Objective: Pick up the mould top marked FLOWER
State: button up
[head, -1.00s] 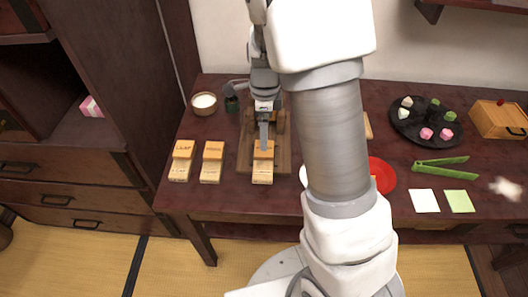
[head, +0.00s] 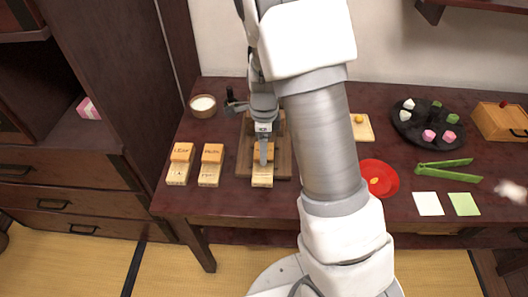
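Three pale wooden moulds with orange-brown tops stand in a row on the dark table in the head view. The left mould top (head: 182,151) seems to read LEAF. The middle mould top (head: 213,152) has a mark too small to read surely. The right mould top (head: 270,148) is partly covered by my gripper (head: 263,162), and its mark is hidden, so I cannot read FLOWER anywhere. My gripper points down at this right top, its fingers overlapping it in the picture. Whether they are closed on it or touch it does not show.
A wooden tray (head: 284,163) lies behind and around the right mould. A white-filled bowl (head: 203,104) stands at the back left. Right of my arm are a red plate (head: 388,184), green tongs (head: 446,170), a black sweets tray (head: 408,129) and two paper squares (head: 428,204).

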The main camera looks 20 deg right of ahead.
jog(key=shift+r, duration=0.1)
jog(key=c, duration=0.8)
